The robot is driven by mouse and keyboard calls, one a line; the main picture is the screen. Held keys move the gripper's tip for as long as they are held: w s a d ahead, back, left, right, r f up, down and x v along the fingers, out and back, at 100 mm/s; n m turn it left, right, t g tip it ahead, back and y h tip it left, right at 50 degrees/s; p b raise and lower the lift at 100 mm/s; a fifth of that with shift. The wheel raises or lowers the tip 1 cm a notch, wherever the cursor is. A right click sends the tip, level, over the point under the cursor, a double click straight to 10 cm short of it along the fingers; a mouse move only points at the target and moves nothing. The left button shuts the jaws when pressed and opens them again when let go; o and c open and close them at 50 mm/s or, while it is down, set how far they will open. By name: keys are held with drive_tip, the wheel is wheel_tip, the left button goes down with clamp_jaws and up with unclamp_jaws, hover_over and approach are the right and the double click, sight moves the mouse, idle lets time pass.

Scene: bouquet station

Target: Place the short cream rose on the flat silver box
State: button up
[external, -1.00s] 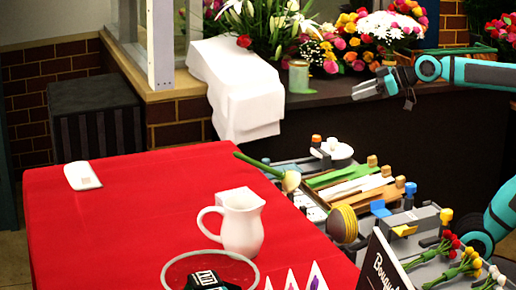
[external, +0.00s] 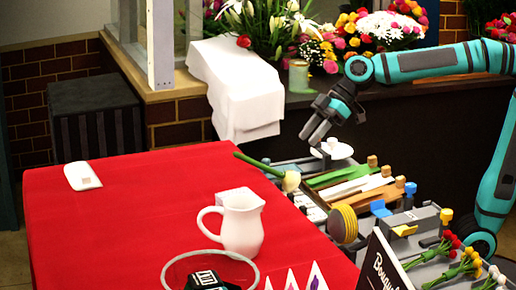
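The cream rose (external: 290,181) lies along the right edge of the red table, its green stem running up and left and its head toward the grey workstation. My gripper (external: 312,136) is above and to the right of the rose head, apart from it, pointing down and left. Its dark fingers look open and hold nothing visible. I cannot clearly pick out the flat silver box; pale flat pieces (external: 309,205) on the workstation lie just below the rose head.
A white cloth (external: 235,95) drapes behind. The table's left half is mostly clear.

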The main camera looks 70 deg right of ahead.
sight(276, 174)
drive_tip(key=x, duration=0.9)
drive_tip(key=shift+r, duration=0.1)
drive_tip(key=shift+w+x, duration=0.2)
drive_tip(key=shift+x, duration=1.15)
drive_tip(key=shift+w+x, duration=0.2)
drive_tip(key=shift+x, duration=1.15)
drive_tip(key=shift+d+r, duration=0.15)
drive_tip(key=shift+r, duration=0.05)
clamp_jaws()
